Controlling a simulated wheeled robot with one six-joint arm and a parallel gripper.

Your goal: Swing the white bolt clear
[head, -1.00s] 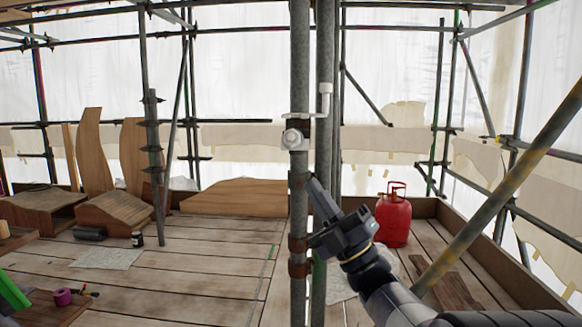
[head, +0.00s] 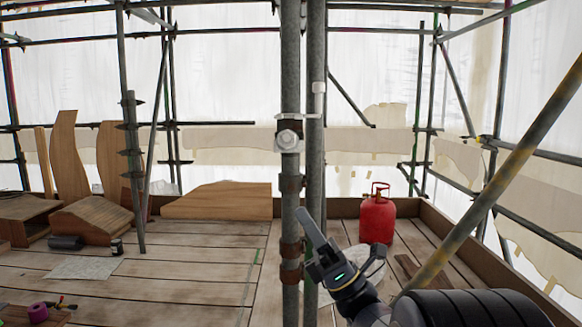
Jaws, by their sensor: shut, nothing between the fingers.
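The white bolt (head: 288,139) sits on a bracket on the front grey pole (head: 290,70), at mid height in the head view. Its round white head faces me. A white upright pin (head: 319,96) stands just to its right, in front of the second pole, joined to the bolt by a thin white bar. My gripper (head: 303,213) is below the bolt and slightly right of it, in front of the poles. Its fingers are together, point up and left, and hold nothing. It appears apart from the bolt.
Rusty clamps (head: 290,248) ring the front pole near my gripper. A red gas bottle (head: 377,216) stands on the planks at the right. A yellow-marked diagonal tube (head: 495,190) crosses the right side. Curved wooden pieces (head: 70,160) stand at the left.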

